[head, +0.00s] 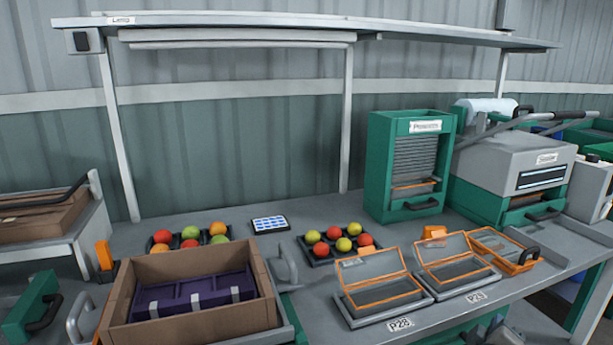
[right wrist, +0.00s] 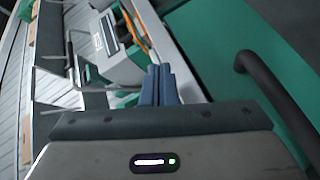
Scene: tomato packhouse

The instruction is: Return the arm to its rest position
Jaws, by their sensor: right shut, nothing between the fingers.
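My right gripper (right wrist: 157,72) shows in the right wrist view. Its two blue-grey fingers are together, with nothing between them. The gripper's dark, wide body fills the bottom of that view. A green panel with a black bar handle (right wrist: 275,95) is at the right, and I cannot tell how far it is from the fingers. The grey machine (right wrist: 108,45) with a screen appears beyond the fingers. In the head view I cannot clearly make out the right gripper. My left gripper is not in view.
A green slatted cabinet (head: 378,165) and a grey-and-green machine (head: 515,158) stand at the back right. An overhead shelf (head: 250,20) spans above.

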